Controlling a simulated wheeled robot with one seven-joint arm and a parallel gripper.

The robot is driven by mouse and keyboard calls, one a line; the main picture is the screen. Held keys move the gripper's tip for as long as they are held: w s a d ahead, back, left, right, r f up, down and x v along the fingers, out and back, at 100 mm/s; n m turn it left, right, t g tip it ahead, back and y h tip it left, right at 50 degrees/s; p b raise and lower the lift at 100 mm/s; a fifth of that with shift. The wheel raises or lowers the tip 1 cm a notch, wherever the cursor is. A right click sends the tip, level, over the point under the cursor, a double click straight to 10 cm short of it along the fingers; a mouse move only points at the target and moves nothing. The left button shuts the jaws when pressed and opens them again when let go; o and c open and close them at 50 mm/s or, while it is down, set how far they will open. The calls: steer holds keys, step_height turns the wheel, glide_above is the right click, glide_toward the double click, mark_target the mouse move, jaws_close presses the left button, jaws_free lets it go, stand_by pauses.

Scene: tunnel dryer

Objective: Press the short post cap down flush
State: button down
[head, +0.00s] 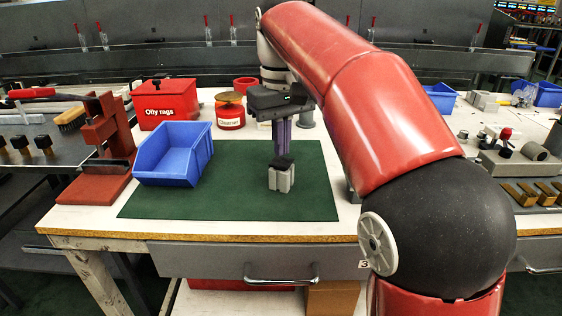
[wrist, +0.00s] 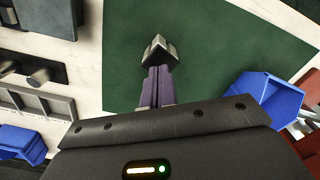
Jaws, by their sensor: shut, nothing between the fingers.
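A small grey post block (head: 281,180) stands upright on the green mat, near the mat's middle. A dark piece that looks like the cap (head: 284,163) sits on top of it. My gripper (head: 283,154) points straight down over the block, its purple fingers shut together and empty. The fingertips are at or just above the dark piece; I cannot tell whether they touch. The wrist view shows the grey block (wrist: 160,46) just beyond the fingertips (wrist: 156,70), which partly hide it. How far the cap is seated is too small to tell.
The green mat (head: 170,203) is clear around the block. A blue bin (head: 165,168) stands at its left edge, beside a red press-like stand (head: 103,140). A red oily rags box (head: 160,112) and a red cleaner tin (head: 230,118) stand behind.

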mark_target(281, 162)
steer(key=shift+f+b, duration=0.55)
steer(key=shift+f, duration=0.35)
steer(key=shift+f+p, duration=0.45)
steer(key=shift+p, duration=0.3)
stand_by(2.5)
steer(key=shift+r, duration=0.1)
step_height(281, 162, up, 2)
steer(key=p, duration=0.2)
steer(key=shift+r+p, duration=0.15)
steer(key=shift+p, duration=0.15)
steer(key=shift+r, duration=1.85)
